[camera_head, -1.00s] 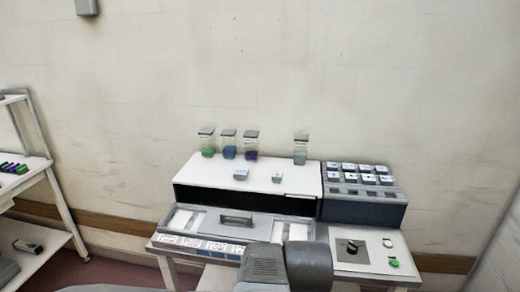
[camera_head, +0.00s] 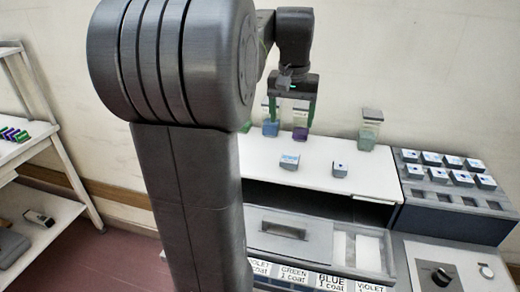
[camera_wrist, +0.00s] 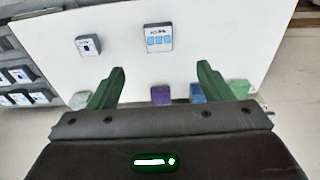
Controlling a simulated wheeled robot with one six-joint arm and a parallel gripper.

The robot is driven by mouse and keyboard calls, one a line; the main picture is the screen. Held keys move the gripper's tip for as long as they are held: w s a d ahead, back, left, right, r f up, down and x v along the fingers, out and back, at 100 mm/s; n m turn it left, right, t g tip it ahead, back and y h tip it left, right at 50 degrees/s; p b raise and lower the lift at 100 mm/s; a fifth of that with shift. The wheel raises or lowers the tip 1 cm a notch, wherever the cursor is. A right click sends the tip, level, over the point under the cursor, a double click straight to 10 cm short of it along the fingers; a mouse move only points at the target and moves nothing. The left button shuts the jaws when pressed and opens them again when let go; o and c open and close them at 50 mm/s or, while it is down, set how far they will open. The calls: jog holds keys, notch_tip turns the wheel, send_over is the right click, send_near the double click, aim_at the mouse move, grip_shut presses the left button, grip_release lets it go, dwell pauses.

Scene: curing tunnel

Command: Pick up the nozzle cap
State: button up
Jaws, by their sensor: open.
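No part is clearly marked as the nozzle cap. Two small white-topped blocks lie on the white machine top: one with a wider printed label (camera_head: 290,161) and one with a single dark mark (camera_head: 340,169). The wrist view shows the wider-label block (camera_wrist: 158,38) and the single-mark block (camera_wrist: 88,45). My gripper (camera_head: 293,122) is open and empty, its green fingers above the back of the machine top near the jars. In the wrist view the blocks lie beyond the fingertips (camera_wrist: 161,72), apart from them.
Jars with violet (camera_head: 301,124), blue (camera_head: 270,122) and green (camera_head: 370,128) contents stand along the back of the white top (camera_head: 260,160). A dark rack (camera_head: 410,186) of similar blocks stands at right. A labelled drawer (camera_head: 290,246) is in front. Shelves (camera_head: 75,145) stand at left.

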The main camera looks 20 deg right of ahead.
aim_at(290, 158)
jog(key=f, duration=0.4)
jog(key=w+f, duration=0.1)
jog(key=f, duration=0.4)
jog(key=d+f, duration=0.1)
jog(key=f, duration=0.3)
jog(key=shift+w+d+f, duration=0.1)
jog(key=shift+w+f, duration=0.1)
jog(key=shift+w, duration=0.05)
jog(key=c, duration=1.1)
